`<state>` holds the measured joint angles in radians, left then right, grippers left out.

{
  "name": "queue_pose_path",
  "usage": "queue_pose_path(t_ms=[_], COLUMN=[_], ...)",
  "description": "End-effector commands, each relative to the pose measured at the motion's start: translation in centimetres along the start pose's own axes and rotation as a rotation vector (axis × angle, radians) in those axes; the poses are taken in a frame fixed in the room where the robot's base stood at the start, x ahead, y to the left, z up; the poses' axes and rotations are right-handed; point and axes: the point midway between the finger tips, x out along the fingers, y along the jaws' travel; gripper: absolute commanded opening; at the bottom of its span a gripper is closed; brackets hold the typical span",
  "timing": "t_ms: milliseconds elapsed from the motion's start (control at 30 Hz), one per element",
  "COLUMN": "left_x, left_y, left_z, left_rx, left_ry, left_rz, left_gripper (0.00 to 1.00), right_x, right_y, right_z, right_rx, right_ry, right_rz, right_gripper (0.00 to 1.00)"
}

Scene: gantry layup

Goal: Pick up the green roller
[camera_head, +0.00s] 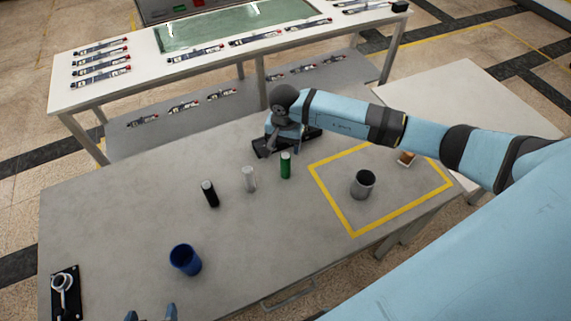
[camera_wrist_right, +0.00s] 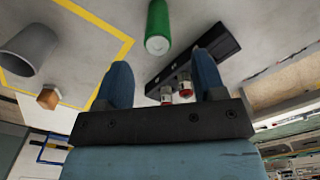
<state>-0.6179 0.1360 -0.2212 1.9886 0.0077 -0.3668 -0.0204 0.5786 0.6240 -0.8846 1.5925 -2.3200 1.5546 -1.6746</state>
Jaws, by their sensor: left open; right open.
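The green roller (camera_head: 286,167) stands upright on the grey table, right of a white roller (camera_head: 249,179) and a black roller (camera_head: 210,194). My right gripper (camera_head: 271,146) is behind and slightly left of the green roller in the head view, partly hidden by its own wrist. In the right wrist view, the right gripper (camera_wrist_right: 162,76) is open, with the green roller (camera_wrist_right: 158,27) beyond its fingertips and nothing between them. My left gripper (camera_head: 152,314) shows only its fingertips at the bottom edge, open and empty.
A black holder (camera_head: 262,149) lies close to my right gripper. A grey cup (camera_head: 363,184) and an orange-brown object (camera_head: 407,158) are by the yellow outline (camera_head: 333,208). A blue cup (camera_head: 185,260) stands front left. The table's middle front is clear.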

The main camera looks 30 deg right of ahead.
Motion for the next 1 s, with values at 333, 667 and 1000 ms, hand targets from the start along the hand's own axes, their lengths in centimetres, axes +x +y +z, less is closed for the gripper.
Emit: queue_pose_path(t_ms=[333,667,1000], left_x=[-1.1,-1.2,-1.2], left_y=[0.0,0.0,0.0], left_z=[-1.4,-1.2,-1.2], left_rx=[-0.001,-0.002,-0.003], left_ry=[0.000,-0.004,-0.004], left_rz=[-0.003,-0.004,-0.004], left_gripper=[0.87,0.87,0.87], right_x=[4.4,5.3,5.2], right_y=[0.3,0.3,0.3], right_z=[0.2,0.1,0.1], right_rx=[0.003,0.001,0.001], right_ry=[-0.004,-0.001,-0.001], right_rz=[0.001,-0.001,-0.001], right_gripper=[0.63,0.63,0.00])
